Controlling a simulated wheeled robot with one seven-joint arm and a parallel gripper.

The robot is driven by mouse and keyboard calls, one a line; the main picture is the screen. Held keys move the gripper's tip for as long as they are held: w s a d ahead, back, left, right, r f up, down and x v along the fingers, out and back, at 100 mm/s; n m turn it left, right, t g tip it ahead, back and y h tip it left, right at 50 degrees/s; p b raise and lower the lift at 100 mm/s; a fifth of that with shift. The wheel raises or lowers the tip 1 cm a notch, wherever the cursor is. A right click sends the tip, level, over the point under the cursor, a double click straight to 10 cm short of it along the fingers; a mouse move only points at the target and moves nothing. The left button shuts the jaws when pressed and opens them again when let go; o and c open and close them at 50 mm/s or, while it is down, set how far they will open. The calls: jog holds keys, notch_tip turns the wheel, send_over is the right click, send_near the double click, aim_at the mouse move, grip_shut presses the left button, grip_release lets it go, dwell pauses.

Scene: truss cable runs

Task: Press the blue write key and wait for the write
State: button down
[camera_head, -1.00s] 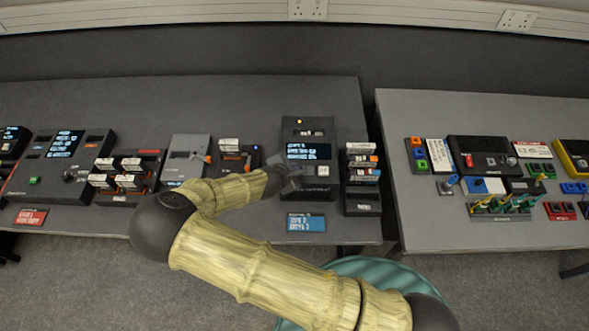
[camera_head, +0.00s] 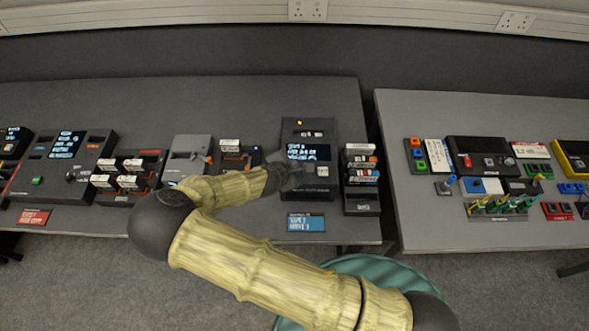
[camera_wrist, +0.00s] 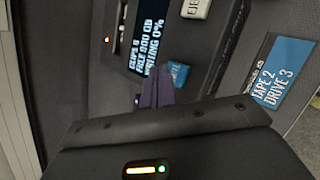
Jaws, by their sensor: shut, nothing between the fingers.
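The tape drive (camera_head: 322,131) is a dark box near the right end of the left table. Its lit screen (camera_head: 308,152) also shows in the wrist view (camera_wrist: 145,45), where its last line reads writing 0%. The blue write key (camera_wrist: 179,72) is beside the screen, partly behind my fingers. My gripper (camera_wrist: 158,72) is shut and empty, with its fingertips at the write key; I cannot tell whether they press it. In the head view my gripper (camera_head: 287,178) is over the drive's lower left, and the write key is hidden.
A pale eject key (camera_wrist: 195,8) is close by on the same panel. A blue card (camera_wrist: 285,75) reads tape 2, drive 3. A rack of tapes (camera_head: 361,206) stands just right of the drive. An amber light (camera_head: 299,122) is lit on the drive.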

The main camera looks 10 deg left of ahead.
jog(key=shift+r+p, duration=1.95)
jog(key=shift+r, duration=0.6)
jog(key=s+d+r+m+g+b, duration=0.1)
jog(key=d+m+g, duration=0.2)
jog(key=d+m, duration=0.35)
jog(key=d+r+m+g+b, duration=0.1)
jog(key=d+m+g+b, duration=0.1)
jog(key=d+m, duration=0.45)
jog(key=s+d+r+m+y+b, duration=0.1)
jog(key=s+d+r+m+b, duration=0.1)
jog(key=s+d+r+m, duration=0.3)
jog(key=s+d+r+m+g+b, duration=0.1)
jog(key=s+d+r+m, duration=0.4)
jog(key=d, duration=0.6)
notch_tip(320, 180, up, 3)
jog(key=shift+s+d+f+m+y+b, duration=0.25)
jog(key=shift+m+y+b, duration=0.2)
jog(key=shift+m, duration=0.45)
dwell(1.5)
